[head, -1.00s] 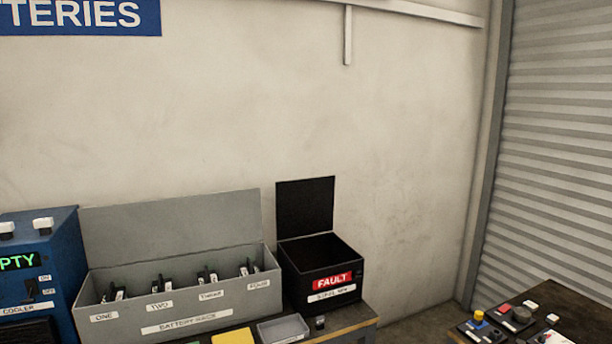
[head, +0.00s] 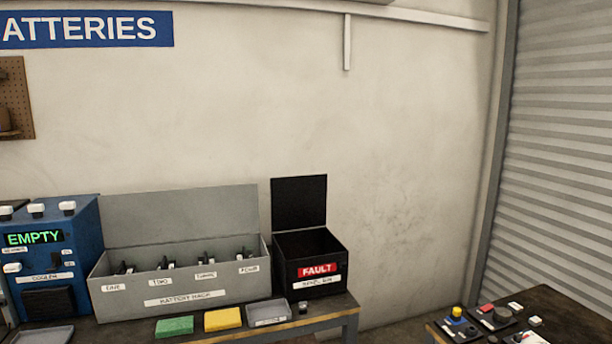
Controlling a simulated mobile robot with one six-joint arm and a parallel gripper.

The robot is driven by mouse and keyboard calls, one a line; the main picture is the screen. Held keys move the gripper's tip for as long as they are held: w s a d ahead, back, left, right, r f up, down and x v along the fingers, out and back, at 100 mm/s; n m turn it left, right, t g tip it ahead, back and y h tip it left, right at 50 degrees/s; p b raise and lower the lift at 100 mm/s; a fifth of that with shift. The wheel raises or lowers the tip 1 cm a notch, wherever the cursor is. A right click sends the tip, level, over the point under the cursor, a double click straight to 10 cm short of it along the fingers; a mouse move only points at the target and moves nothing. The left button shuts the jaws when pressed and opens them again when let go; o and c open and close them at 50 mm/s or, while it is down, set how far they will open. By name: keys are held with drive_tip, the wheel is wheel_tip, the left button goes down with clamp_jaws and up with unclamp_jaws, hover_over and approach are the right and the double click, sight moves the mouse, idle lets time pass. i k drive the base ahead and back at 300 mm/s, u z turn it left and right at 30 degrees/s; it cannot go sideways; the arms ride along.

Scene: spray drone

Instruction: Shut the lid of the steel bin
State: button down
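The steel bin (head: 312,277) is a black box with a red FAULT label and a white label below it whose small print is hard to read. It stands at the right end of the bench against the wall. Its lid (head: 299,203) is open and stands upright at the back edge. The inside of the bin is dark, and I cannot tell whether anything lies in it. My gripper is not in view.
Left of the bin is a grey battery rack (head: 181,293) with its lid raised and several batteries inside. A blue cooler (head: 60,262) reads EMPTY. Green (head: 174,326) and yellow (head: 222,319) pads and a grey tray (head: 269,313) lie in front. Another table (head: 570,318) holds controls.

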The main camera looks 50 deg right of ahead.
sight(297, 201)
drive_tip(key=k, duration=1)
drive_tip(key=z, duration=0.75)
drive_tip(key=i, duration=1)
drive_tip(key=u, duration=0.15)
